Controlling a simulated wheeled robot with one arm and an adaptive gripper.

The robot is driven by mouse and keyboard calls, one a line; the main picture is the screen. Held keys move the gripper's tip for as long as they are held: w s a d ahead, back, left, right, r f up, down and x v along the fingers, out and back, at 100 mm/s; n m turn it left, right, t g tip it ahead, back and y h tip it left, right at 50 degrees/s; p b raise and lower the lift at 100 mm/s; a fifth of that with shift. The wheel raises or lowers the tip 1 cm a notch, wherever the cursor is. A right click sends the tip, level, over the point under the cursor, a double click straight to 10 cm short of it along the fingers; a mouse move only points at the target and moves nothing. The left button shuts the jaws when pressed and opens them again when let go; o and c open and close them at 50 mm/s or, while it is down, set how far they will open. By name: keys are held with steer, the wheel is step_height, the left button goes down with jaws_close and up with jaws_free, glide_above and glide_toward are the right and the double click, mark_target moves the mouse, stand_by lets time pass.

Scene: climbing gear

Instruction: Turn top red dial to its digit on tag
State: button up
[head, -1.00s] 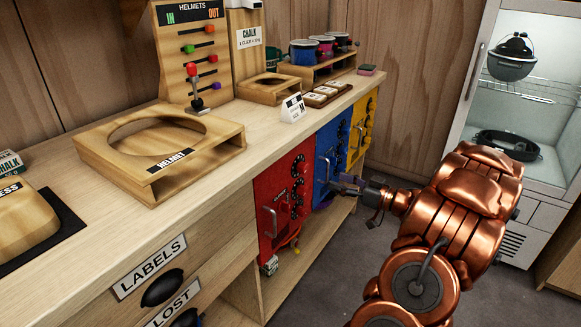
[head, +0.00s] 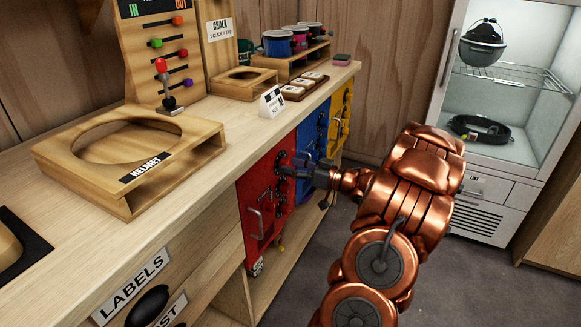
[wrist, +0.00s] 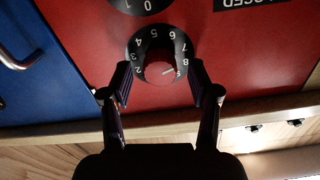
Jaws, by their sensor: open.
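The red door (head: 254,204) with its column of dark dials is under the counter in the head view. In the wrist view the door appears upside down. The dial nearest the counter edge has a black number ring (wrist: 144,44) and a red knob (wrist: 158,74) with a white pointer line, which points right in the picture. My gripper (wrist: 160,67) is open, with one finger on each side of this dial; contact is unclear.
The counter edge (wrist: 70,131) runs close beside my fingers. The blue door (head: 310,150) with a handle and the yellow door (head: 341,112) are farther along. A second dial (wrist: 144,5) sits beyond the first. Floor is clear around my arm.

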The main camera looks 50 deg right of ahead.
steer(key=shift+w+a, duration=0.1)
steer(key=shift+w, duration=0.3)
steer(key=shift+c, duration=0.3)
steer(key=c, duration=1.1)
